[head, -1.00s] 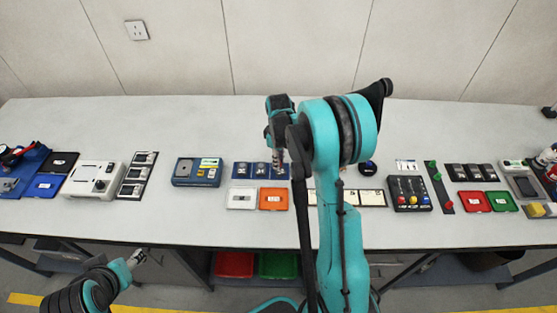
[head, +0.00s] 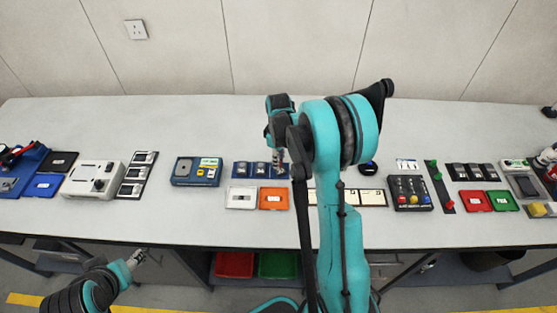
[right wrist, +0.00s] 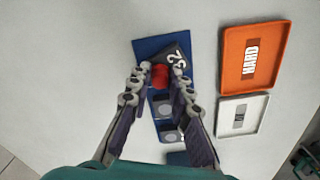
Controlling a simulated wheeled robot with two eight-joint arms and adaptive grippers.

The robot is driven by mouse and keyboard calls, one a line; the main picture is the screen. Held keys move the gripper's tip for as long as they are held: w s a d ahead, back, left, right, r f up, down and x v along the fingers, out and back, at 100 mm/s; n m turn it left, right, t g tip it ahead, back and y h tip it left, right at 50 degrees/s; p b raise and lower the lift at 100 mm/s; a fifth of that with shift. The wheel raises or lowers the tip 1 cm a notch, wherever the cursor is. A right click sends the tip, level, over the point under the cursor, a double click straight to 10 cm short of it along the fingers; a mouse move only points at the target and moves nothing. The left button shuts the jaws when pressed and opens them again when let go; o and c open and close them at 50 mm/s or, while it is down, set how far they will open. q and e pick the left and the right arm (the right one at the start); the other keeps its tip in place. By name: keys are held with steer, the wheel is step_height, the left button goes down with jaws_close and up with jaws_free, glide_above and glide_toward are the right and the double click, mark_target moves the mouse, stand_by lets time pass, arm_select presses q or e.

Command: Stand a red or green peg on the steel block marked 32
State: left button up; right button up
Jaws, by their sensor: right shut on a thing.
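My right gripper (right wrist: 160,72) is shut on a red peg (right wrist: 159,77), held between its fingertips in the right wrist view. The peg is over the dark steel block marked 32 (right wrist: 178,60), at the end of a blue tray (right wrist: 148,48). I cannot tell whether the peg's foot touches the block. Two more steel blocks stand in the same tray, partly behind the fingers. In the head view the right gripper (head: 277,158) is over the right end of the blue tray (head: 237,172). My left gripper (head: 137,259) is low, in front of the table; its jaws are too small to read.
An orange tray (head: 274,200) and a white tray (head: 241,198) lie in front of the blue tray. To the right, a dark strip (head: 441,188) bears green and red pieces, near more blocks (head: 477,172). The back of the table is clear.

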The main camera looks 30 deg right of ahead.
steer(key=o, duration=0.9)
steer(key=shift+r, duration=0.15)
steer(key=shift+r+p, duration=2.3)
steer(key=shift+r, duration=1.1)
